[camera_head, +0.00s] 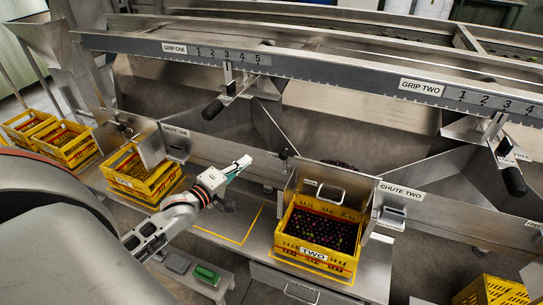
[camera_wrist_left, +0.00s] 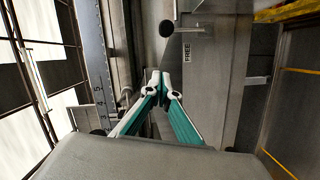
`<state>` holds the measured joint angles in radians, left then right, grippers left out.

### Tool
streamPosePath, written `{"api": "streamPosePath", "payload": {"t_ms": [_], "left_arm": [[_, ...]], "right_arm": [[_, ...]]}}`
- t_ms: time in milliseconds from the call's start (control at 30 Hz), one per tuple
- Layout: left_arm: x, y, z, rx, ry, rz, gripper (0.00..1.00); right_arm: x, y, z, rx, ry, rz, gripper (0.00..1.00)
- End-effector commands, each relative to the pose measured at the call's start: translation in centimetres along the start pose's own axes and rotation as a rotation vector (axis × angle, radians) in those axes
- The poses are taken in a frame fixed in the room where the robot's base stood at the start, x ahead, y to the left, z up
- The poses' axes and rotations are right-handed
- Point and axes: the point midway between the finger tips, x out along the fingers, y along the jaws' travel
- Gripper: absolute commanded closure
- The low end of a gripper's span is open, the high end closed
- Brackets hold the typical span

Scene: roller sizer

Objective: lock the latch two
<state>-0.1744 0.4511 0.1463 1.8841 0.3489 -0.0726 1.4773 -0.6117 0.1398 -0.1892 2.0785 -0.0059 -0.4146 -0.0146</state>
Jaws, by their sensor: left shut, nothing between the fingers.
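A latch with a round black knob (camera_wrist_left: 166,29) on a thin rod shows at the top of the left wrist view, beside a plate marked FREE (camera_wrist_left: 187,52). What looks like the same dark knob (camera_head: 284,154) is at the left of chute two in the head view. My left gripper (camera_head: 243,163) is shut and empty, left of that knob and apart from it. Its green-sided fingers (camera_wrist_left: 160,76) meet below the knob in the wrist view. The lettering by the knob is too small to read in the head view. My right gripper is out of view.
The yellow crate marked TWO (camera_head: 350,268) stands full of dark fruit under chute two (camera_head: 400,191). Another yellow crate (camera_head: 175,177) stands under chute one. Black grip handles (camera_head: 213,109) hang from the rail above. An empty outlined spot (camera_head: 240,243) lies between the crates.

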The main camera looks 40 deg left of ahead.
Motion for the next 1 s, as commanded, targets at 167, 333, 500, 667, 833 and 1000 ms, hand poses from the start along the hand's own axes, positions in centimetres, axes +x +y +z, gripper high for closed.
{"api": "streamPosePath", "payload": {"t_ms": [167,333,500,667,833,1000], "left_arm": [[3.1,-0.2,0.0,0.000,0.000,0.000,1.00],[6.0,-0.2,0.0,0.001,0.000,-0.002,1.00],[8.6,-0.3,0.1,0.001,-0.001,-0.002,1.00],[8.9,-0.3,2.7,-0.003,-0.002,-0.002,1.00],[9.2,-0.1,3.7,-0.001,-0.001,-0.001,1.00],[9.3,0.0,3.9,0.000,0.000,0.000,1.00]], "right_arm": [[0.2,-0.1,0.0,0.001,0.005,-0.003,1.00],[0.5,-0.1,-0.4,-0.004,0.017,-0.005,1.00],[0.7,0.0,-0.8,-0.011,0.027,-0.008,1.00],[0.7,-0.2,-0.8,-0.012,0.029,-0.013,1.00],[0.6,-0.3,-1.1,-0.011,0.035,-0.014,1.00],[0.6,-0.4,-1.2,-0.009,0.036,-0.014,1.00]]}}
